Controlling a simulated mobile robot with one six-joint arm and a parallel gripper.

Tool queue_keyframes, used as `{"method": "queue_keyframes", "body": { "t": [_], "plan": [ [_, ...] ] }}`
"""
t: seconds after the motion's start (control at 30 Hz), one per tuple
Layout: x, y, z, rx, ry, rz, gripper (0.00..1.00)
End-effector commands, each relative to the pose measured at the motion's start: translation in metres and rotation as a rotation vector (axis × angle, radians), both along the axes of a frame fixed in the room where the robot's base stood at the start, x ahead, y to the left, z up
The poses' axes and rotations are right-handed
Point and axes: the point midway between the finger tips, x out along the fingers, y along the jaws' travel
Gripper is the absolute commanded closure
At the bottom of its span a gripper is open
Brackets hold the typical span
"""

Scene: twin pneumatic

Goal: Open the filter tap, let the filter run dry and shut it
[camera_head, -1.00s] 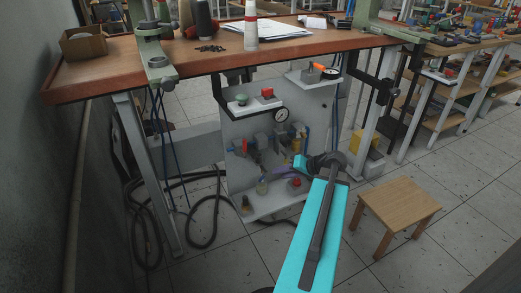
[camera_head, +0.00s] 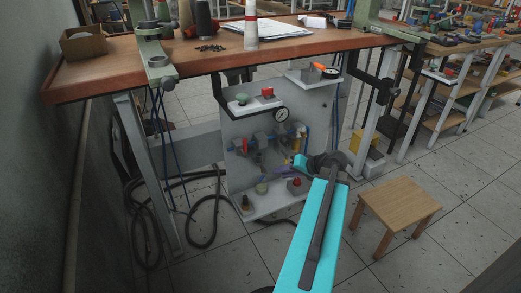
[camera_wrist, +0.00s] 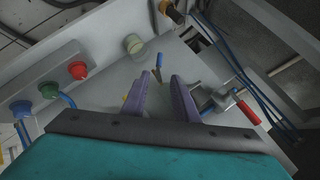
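My gripper (camera_wrist: 163,76) is open in the wrist view, its two purple fingers apart. A small blue-tipped lever (camera_wrist: 158,60), possibly the filter tap, shows just beyond and between the fingertips; I cannot tell whether they touch it. A pale greenish round part (camera_wrist: 134,44), perhaps the filter bowl, is just above left of it. In the head view, a pale bowl (camera_head: 262,188) sits low on the grey panel (camera_head: 308,100), left of my gripper. My arm's wrist partly covers the fittings there, and the fingers are small and hard to make out. Any water inside cannot be seen.
Red (camera_wrist: 77,70) and green (camera_wrist: 48,90) buttons sit left of the fingers. A red-handled lever (camera_wrist: 245,108) and blue hoses lie to the right.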

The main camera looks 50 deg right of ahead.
Motion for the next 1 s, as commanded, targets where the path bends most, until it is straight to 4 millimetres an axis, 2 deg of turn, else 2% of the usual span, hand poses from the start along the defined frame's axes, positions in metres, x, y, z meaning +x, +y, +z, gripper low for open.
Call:
{"method": "queue_keyframes", "body": {
  "t": [0.23,0.43,0.57,0.73,1.0],
  "plan": [
    [0.000,0.002,0.000,-0.037,-0.003,0.039,0.81],
    [0.009,0.008,0.009,-0.122,-0.068,0.174,0.81],
    [0.022,0.009,0.017,-0.183,-0.159,0.288,0.81],
    [0.035,0.006,0.016,-0.240,-0.305,0.405,0.81],
    [0.040,-0.006,-0.002,-0.303,-0.546,0.491,0.81]
  ]
}}
